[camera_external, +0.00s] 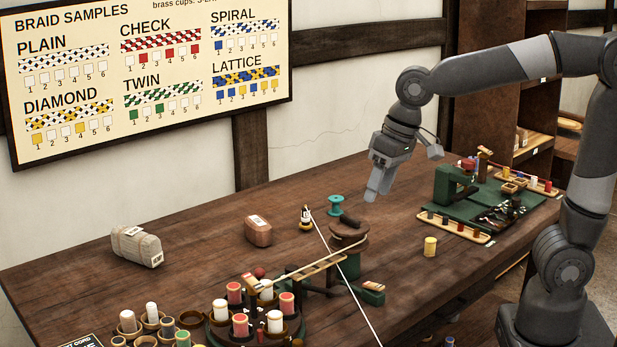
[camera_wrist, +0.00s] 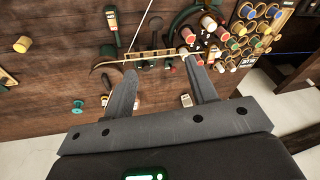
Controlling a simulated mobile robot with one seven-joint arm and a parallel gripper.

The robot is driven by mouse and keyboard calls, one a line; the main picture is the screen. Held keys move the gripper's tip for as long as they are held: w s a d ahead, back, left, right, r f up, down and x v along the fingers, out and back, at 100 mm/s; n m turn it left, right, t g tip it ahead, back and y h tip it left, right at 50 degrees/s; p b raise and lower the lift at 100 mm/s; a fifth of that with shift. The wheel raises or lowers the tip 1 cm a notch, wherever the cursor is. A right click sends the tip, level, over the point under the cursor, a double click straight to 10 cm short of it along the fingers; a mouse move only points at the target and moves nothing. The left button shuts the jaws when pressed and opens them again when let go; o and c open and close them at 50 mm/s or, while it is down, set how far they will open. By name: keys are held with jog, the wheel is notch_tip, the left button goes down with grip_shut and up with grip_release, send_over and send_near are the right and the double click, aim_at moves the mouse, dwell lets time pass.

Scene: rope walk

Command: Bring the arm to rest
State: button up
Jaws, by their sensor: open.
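My gripper (camera_external: 377,190) hangs in the air above the wooden workbench (camera_external: 200,240), with its fingers pointing down. In the wrist view my gripper (camera_wrist: 160,78) shows two dark fingers spread apart with nothing held between them. The bench top and the braiding gear show beyond the fingers. My arm comes in from the right in the external view, bent at the elbow. The teal spool (camera_external: 336,205) stands on the bench below and left of the fingertips, apart from them.
A round stand with red and white bobbins (camera_external: 240,325) is at the front. A brown drum (camera_external: 348,232), a wrapped bale (camera_external: 137,246), a brown block (camera_external: 258,230) and a yellow spool (camera_external: 430,246) stand on the bench. A green machine (camera_external: 455,185) is at right. A white cord (camera_external: 345,275) crosses the bench.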

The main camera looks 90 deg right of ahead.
jog(key=s+a+n+t, duration=0.1)
jog(key=s+a+n, duration=0.2)
jog(key=s, duration=0.4)
jog(key=s+a+f+n+t, duration=0.1)
jog(key=s+a+n, duration=0.1)
jog(key=s, duration=0.6)
jog(key=shift+a+f+n, duration=0.2)
jog(key=shift+a+n, duration=0.2)
jog(key=shift+a, duration=0.2)
jog(key=shift+s, duration=0.1)
jog(key=shift+c, duration=0.2)
